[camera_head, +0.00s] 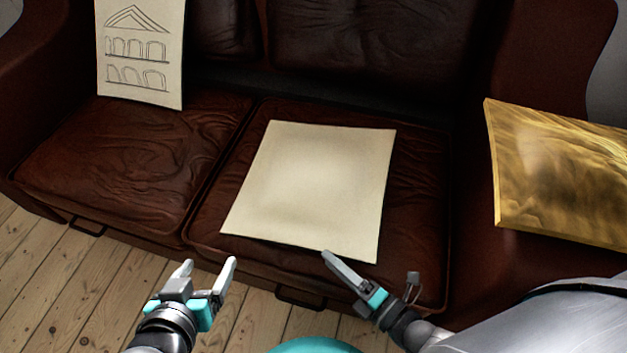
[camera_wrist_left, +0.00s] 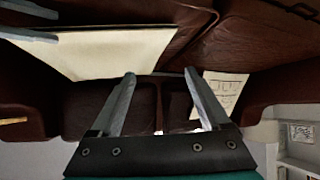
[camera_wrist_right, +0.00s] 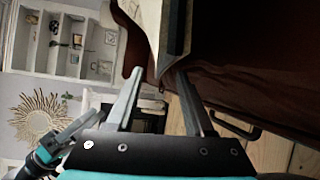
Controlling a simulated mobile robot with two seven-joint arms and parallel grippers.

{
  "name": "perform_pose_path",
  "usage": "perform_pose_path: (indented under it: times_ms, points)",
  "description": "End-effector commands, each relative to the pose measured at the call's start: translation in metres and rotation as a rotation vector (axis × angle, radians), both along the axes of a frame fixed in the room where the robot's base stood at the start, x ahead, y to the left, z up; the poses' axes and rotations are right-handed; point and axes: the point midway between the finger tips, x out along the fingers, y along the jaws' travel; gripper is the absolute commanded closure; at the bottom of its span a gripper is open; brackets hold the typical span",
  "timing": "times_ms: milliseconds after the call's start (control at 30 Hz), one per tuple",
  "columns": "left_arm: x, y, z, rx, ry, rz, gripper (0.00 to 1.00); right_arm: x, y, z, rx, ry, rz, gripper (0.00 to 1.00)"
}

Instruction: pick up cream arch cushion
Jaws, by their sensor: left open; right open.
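A cream cushion with line-drawn arches and a pediment (camera_head: 140,55) stands against the backrest at the sofa's left; it also shows in the left wrist view (camera_wrist_left: 222,88). A plain cream square cushion (camera_head: 312,185) lies flat on the right seat, its upper face without a drawing; it fills the upper left of the left wrist view (camera_wrist_left: 100,52). My left gripper (camera_head: 210,263) is open and empty, in front of the seat edge and left of the plain cushion. My right gripper (camera_head: 330,257) is open, seen edge-on near that cushion's front edge; touching cannot be told.
The dark red leather sofa (camera_head: 120,150) spans the view. A golden picture-like panel (camera_head: 560,180) rests on its right arm. Dark handles (camera_head: 300,298) stick out under the seats. Floorboards (camera_head: 50,270) are bare in front. White shelves (camera_wrist_right: 65,40) stand beyond.

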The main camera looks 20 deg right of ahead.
Motion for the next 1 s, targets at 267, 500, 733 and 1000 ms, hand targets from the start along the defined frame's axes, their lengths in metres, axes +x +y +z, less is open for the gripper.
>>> perform_pose_path:
  times_ms: [267, 500, 733, 1000]
  points:
    - [0.005, -0.013, 0.002, -0.053, -0.096, -0.012, 0.20, 0.018, 0.009, -0.002, 0.000, -0.001, 0.000, 0.47]
    - [0.006, -0.018, 0.003, -0.075, -0.135, -0.014, 0.20, 0.023, 0.011, -0.003, 0.000, -0.001, 0.000, 0.47]
    - [0.008, -0.029, 0.008, -0.135, -0.239, -0.022, 0.20, 0.034, 0.016, -0.005, 0.001, -0.002, 0.001, 0.47]
    - [0.007, -0.041, 0.017, -0.216, -0.369, -0.021, 0.20, 0.048, 0.022, -0.007, 0.001, -0.002, 0.000, 0.47]
